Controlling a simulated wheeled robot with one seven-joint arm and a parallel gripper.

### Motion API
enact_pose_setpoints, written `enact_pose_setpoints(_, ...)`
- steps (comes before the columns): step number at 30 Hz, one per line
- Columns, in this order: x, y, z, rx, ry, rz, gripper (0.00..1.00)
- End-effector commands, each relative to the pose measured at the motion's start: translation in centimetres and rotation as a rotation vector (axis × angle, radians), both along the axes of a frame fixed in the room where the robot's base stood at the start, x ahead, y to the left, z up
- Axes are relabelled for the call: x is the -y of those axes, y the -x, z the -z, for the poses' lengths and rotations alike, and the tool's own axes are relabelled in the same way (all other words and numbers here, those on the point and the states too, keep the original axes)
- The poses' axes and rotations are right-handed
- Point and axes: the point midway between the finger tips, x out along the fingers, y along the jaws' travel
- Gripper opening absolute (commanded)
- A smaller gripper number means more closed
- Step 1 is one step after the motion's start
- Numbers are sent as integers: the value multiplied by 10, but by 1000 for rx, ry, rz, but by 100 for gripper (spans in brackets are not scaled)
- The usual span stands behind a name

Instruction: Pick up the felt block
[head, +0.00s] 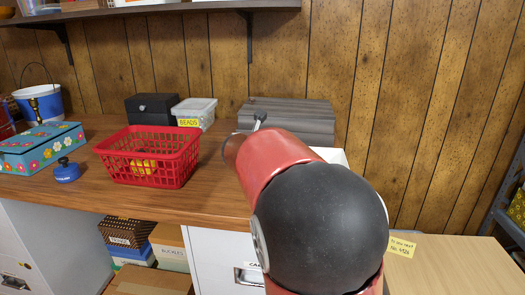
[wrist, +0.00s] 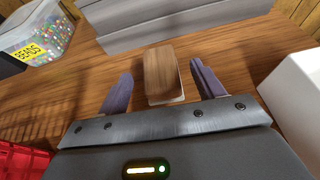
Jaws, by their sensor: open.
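The felt block shows in the wrist view as a brown wooden block (wrist: 161,72) with a pale layer along its lower near edge. It rests on the wooden tabletop (wrist: 235,75). My gripper (wrist: 160,71) is open, with one dark finger to the left of the block and one to the right. There are visible gaps between the fingers and the block, and nothing is held. In the head view my red and black arm hides the block and the gripper fingers.
A grey slatted box (head: 290,118) stands behind the block. A clear beads tub (wrist: 38,35) and a red basket (head: 150,160) are on the left. A white object (wrist: 296,95) stands close on the right. A black box (head: 152,109) is near the wall.

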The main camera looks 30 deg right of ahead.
Motion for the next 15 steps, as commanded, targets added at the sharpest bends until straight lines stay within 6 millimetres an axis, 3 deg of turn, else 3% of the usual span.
enact_pose_setpoints(6, 18, -23, 12, -1, 1, 4, 67)
enact_pose_setpoints(15, 21, -28, 14, 1, -1, 0, 67)
